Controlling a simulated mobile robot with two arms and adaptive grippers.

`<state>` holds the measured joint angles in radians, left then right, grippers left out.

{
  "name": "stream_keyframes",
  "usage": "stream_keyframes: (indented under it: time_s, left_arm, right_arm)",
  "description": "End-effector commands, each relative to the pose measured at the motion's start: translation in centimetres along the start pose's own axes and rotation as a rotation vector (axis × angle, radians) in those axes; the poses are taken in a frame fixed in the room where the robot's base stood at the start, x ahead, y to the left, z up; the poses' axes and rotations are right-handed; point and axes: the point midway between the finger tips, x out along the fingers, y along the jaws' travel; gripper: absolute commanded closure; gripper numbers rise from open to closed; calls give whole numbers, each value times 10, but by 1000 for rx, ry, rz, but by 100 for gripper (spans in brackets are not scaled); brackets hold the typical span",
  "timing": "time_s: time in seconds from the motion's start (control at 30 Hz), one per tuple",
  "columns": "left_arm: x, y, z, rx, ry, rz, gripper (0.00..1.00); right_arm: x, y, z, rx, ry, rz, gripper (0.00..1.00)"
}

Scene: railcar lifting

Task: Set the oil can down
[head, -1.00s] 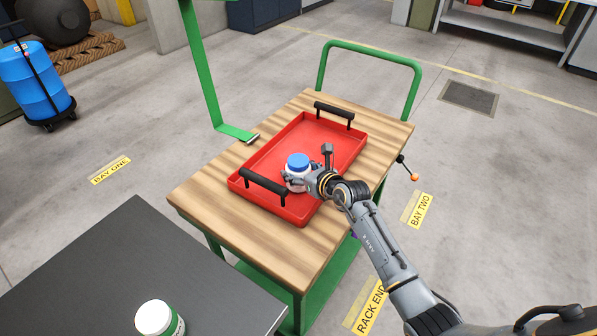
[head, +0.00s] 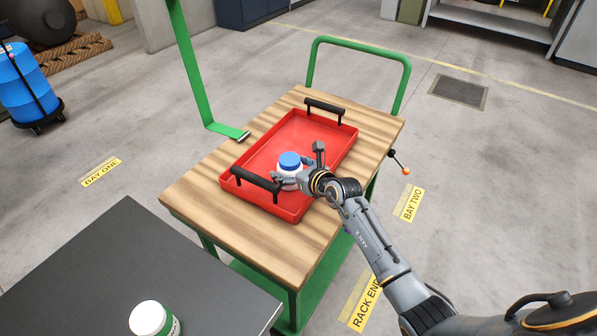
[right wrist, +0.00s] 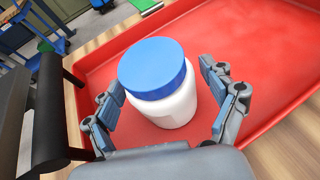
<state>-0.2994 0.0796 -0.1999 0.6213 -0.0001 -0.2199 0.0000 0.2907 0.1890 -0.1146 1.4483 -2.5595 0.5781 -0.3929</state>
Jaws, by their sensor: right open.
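A white jar with a blue lid (head: 289,163) stands upright in the red tray (head: 323,127), near its front end. It also shows in the right wrist view (right wrist: 158,84), where it looks like a plain round tub. My right gripper (head: 290,180) is at the jar. Its fingers (right wrist: 163,106) are spread on either side of the jar, open, with a visible gap at the right finger. The right wrist view shows the jar's base over the red tray floor. My left gripper is not in view.
The tray has two black handles (head: 255,180) and rests on a wooden-topped green cart (head: 190,190). A dark table (head: 110,265) at the front left bears a white-lidded container (head: 150,319). A green post stands by the cart's left side. The tray's far part is empty.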

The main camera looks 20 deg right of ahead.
Motion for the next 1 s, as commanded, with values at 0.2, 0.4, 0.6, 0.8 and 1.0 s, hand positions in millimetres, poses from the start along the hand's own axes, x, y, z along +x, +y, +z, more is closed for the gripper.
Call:
stream_keyframes:
  time_s: [0.2,0.4,0.6,0.8,1.0]
  left_arm:
    - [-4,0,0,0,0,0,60]
    - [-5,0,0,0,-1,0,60]
    - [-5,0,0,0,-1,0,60]
    - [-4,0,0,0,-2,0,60]
    - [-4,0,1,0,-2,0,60]
  right_arm:
    - [-32,0,0,-1,0,-1,16]
    - [-73,0,-2,-1,1,-1,16]
    - [-105,0,-1,1,0,-1,16]
    - [-118,0,-1,0,1,0,16]
    - [-119,0,-1,0,1,0,16]
